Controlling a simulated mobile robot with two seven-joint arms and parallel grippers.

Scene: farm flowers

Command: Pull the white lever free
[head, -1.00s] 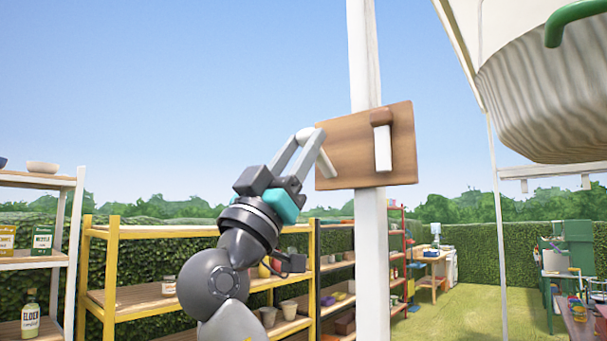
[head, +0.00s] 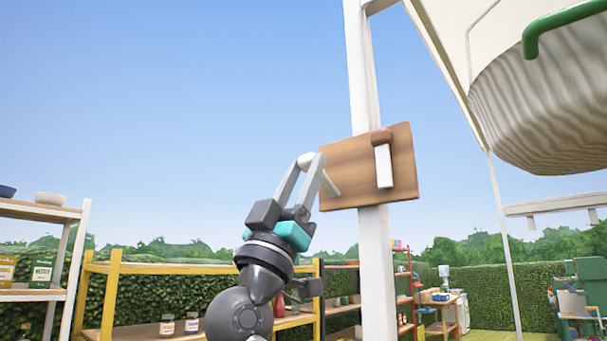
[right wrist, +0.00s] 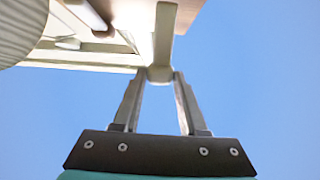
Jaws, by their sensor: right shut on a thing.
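A wooden board (head: 356,178) is fixed on a white post. At its left side a white lever (head: 331,187) with a pale round end sticks out. My right gripper (head: 309,161) is shut on the lever's round end. In the right wrist view the white lever (right wrist: 165,36) runs from the board (right wrist: 190,12) down to its round end between my fingertips (right wrist: 160,75). A second handle, a white bar with a brown top (head: 384,164), sits upright on the board to the right, clear of my gripper. My left gripper is out of view.
A large striped basket-like vessel (head: 550,105) with a green handle (head: 560,22) hangs at the upper right. Yellow shelves (head: 180,268) with jars stand behind my arm, and a white shelf (head: 40,210) stands at the left. Open sky surrounds the gripper's left side.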

